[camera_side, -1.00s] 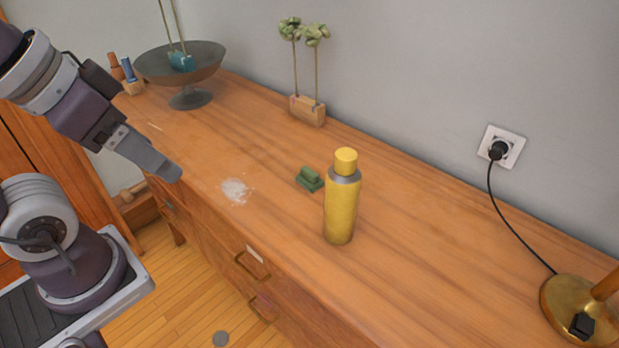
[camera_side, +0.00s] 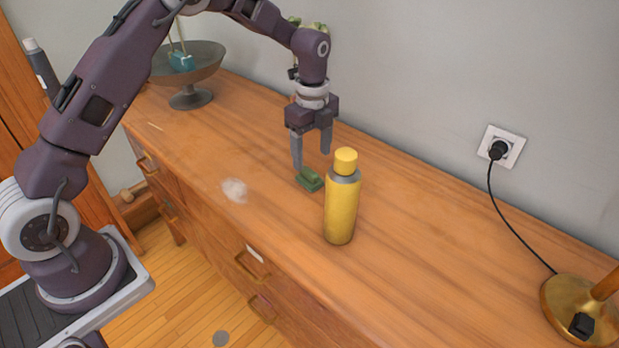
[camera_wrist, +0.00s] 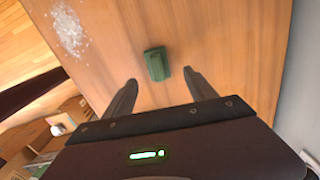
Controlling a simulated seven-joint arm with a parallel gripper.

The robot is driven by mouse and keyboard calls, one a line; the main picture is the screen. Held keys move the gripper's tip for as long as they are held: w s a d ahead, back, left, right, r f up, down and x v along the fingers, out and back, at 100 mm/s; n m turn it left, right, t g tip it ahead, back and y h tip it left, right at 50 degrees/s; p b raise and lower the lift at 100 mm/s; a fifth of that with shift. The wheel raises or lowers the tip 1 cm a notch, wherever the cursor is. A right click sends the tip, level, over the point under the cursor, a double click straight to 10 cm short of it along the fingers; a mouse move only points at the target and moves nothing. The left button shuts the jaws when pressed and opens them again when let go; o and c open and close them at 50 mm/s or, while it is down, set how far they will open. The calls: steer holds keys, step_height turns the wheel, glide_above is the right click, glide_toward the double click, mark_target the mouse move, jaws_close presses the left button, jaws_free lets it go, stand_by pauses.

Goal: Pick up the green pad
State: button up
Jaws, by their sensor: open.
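The green pad (camera_side: 310,179) lies on the wooden dresser top, just left of and behind the yellow bottle. It has a raised ridge along its top. My gripper (camera_side: 312,160) points down above the pad, with its two fingers apart and empty. In the wrist view the pad (camera_wrist: 156,64) sits beyond the fingertips, roughly between their lines, and the open gripper (camera_wrist: 161,76) does not touch it.
The yellow bottle (camera_side: 341,205) stands upright close to the pad's right. A white powdery patch (camera_side: 234,190) lies to the left. A dark bowl (camera_side: 189,68) stands at the back left. A brass lamp base (camera_side: 577,307) is far right. The wall runs along the back.

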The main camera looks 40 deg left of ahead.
mark_target(311, 171)
steer(key=f, duration=0.6)
steer(key=shift+s+f, duration=0.2)
jaws_close()
